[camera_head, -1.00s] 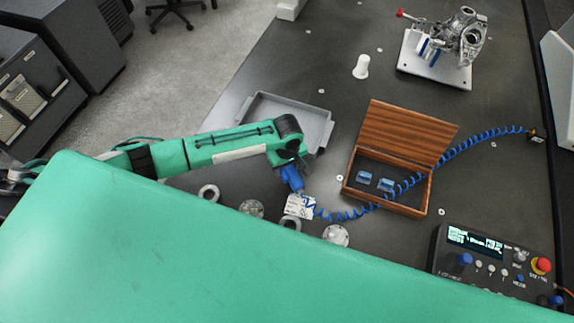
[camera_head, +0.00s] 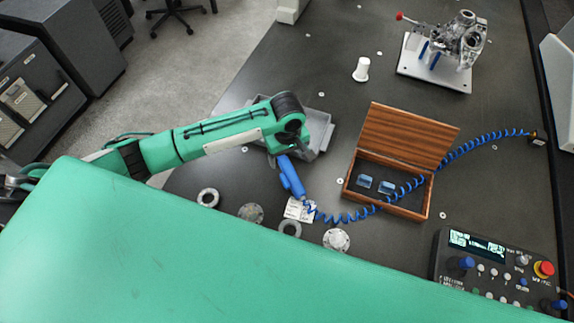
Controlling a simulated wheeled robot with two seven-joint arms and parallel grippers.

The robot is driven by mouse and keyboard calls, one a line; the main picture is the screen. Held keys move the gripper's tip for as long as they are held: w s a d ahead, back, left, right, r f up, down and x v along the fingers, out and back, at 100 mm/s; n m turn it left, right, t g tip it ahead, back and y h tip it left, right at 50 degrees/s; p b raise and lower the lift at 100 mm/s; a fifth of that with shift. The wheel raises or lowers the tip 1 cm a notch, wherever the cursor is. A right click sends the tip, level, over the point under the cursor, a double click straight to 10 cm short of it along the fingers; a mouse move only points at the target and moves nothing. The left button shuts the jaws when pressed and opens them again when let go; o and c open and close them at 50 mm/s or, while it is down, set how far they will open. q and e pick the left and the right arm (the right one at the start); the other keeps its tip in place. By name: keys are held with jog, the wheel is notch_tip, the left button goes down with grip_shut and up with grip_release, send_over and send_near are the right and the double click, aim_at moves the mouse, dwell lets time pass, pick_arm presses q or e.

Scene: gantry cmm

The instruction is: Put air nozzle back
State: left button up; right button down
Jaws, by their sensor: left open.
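The blue air nozzle (camera_head: 292,177) is at the middle of the table, its lower end by a white printed card (camera_head: 297,211). A blue coiled hose (camera_head: 350,215) runs from it to the right, across the open wooden box, to a small fitting (camera_head: 535,139) at the table's right edge. My left gripper (camera_head: 308,151) is open just above the nozzle's upper end. I cannot tell whether it touches the nozzle, and its fingertips are partly hidden by the wrist. My right gripper is not in view.
A grey tray (camera_head: 322,118) lies behind my left wrist. The wooden box (camera_head: 408,137) stands right of the nozzle. Several metal rings and discs (camera_head: 337,239) lie at the front. A control panel (camera_head: 490,262) is at front right, a metal part on a white plate (camera_head: 437,69) at back right.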

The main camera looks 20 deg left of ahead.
pick_arm(q)
notch_tip(320, 180, up, 4)
jog(key=shift+f, duration=0.1)
dwell(0.5)
